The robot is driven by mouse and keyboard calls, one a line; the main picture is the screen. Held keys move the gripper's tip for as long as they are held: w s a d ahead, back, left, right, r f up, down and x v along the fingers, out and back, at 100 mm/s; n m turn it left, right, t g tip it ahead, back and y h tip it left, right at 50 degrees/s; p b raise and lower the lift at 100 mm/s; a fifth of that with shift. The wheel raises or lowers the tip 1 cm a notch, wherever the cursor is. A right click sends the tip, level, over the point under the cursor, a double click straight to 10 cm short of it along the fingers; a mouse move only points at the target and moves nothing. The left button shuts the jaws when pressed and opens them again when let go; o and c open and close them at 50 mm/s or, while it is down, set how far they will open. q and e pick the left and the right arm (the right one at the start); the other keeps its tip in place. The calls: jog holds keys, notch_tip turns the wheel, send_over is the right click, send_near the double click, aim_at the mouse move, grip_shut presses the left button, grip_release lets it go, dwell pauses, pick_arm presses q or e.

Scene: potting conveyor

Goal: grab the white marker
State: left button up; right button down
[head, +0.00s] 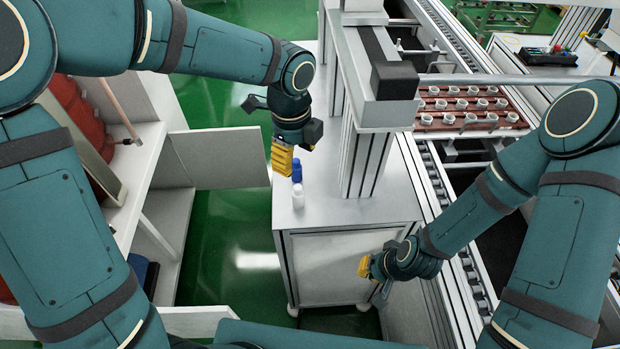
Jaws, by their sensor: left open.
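The white marker (298,198) is a small white upright cylinder near the left edge of the grey cabinet top (370,202). A blue marker-like cylinder (297,172) stands right behind it. My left gripper (282,157), with yellow fingertips, hangs just behind and to the left of both cylinders. It is open, and I see nothing held in it. Its fingers overlap one another in this view. My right gripper (364,266) is low at the right of the cabinet front, well away from the marker. The gap between its fingers cannot be made out.
A grey frame post (365,160) rises from the cabinet top right of the marker. A conveyor with a reddish-brown tray (470,122) of several small pots runs at the right. An open white cupboard (215,158) stands at the left. Green floor lies between.

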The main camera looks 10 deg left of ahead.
aim_at(298, 187)
pick_arm(q)
jog(key=f, duration=0.2)
jog(key=f+b, duration=0.1)
jog(key=f, duration=0.2)
jog(key=f+b, duration=0.1)
jog(key=f, duration=0.1)
jog(key=shift+w+f, duration=0.2)
jog(key=shift+w, duration=0.15)
notch_tip(298, 187, down, 5)
jog(key=shift+f+b, duration=0.1)
jog(key=shift+b, duration=0.6)
pick_arm(e)
jog(key=f, duration=0.3)
jog(key=shift+s, duration=0.2)
pick_arm(q)
jog(key=shift+o, duration=0.2)
grip_shut()
